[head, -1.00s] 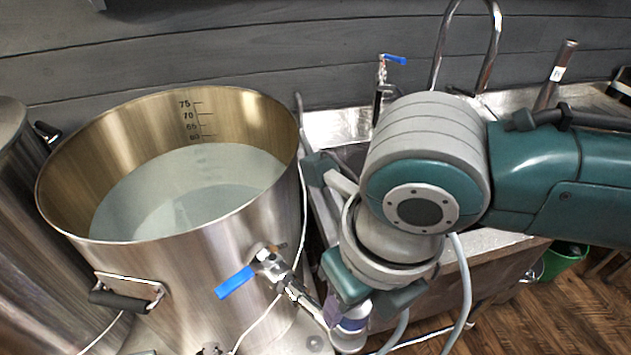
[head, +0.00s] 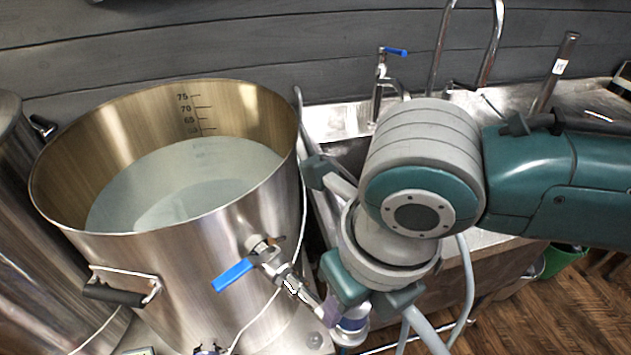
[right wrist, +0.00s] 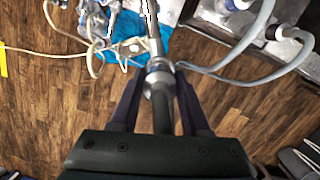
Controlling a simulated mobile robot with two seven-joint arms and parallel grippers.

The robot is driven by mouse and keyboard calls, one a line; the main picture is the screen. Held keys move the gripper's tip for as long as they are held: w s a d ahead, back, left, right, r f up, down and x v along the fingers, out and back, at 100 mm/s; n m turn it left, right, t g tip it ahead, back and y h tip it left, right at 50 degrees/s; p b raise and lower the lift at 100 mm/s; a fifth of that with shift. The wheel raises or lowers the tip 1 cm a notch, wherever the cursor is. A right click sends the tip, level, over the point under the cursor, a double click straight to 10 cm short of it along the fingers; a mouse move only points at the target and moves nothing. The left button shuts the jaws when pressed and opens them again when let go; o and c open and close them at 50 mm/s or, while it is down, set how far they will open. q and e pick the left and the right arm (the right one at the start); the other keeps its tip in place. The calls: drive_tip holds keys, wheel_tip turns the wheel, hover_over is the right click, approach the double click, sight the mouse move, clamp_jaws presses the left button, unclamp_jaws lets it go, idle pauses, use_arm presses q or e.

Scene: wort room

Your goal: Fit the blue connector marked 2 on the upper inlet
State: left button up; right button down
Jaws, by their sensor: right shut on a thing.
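My right gripper (head: 338,316) is low beside the big steel kettle (head: 195,265), shut on a hose end with a grey fitting. In the right wrist view the fitting (right wrist: 158,68) sits between the two dark fingers (right wrist: 158,92). I cannot tell which part is the upper inlet, or whether fitting and outlet touch. My left gripper is not in view.
The kettle holds pale liquid. A steel sink (head: 335,120) with taps stands behind my right arm. Grey hoses (head: 466,290) hang below the arm. In the wrist view a thin cable (right wrist: 40,52) and a blue patch (right wrist: 128,45) lie near the fitting.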

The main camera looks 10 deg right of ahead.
drive_tip(key=shift+c, duration=1.5)
unclamp_jaws()
